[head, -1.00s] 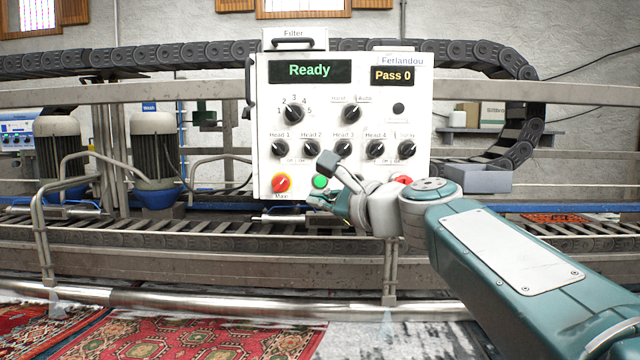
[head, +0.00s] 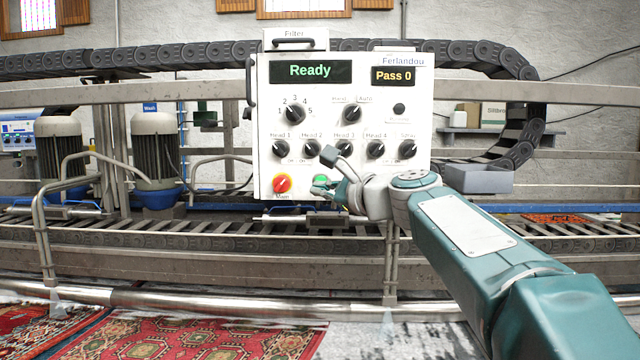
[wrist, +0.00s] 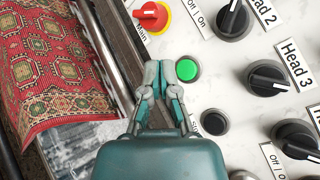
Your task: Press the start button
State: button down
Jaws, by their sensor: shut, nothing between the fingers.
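The white control panel (head: 290,105) shows "Ready" and "Pass 0" on its displays. The green start button (head: 320,180) is at its lower edge, to the right of the red and yellow Main switch (head: 282,184). My gripper (head: 322,188) is shut and empty, at the green button and partly covering it in the head view. In the wrist view the green button (wrist: 187,70) is in full view, just right of my gripper's fingertips (wrist: 159,66). I cannot tell whether the fingers touch the panel.
A black button (wrist: 214,122) sits beside the green one in the wrist view. Several black knobs (head: 312,148) fill the panel above. A metal rail (head: 150,298) runs below, with a red patterned rug (head: 190,340) in front of it.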

jog(key=shift+w, duration=1)
dwell(0.7)
jog(key=shift+w+r, duration=0.1)
jog(key=shift+w, duration=0.25)
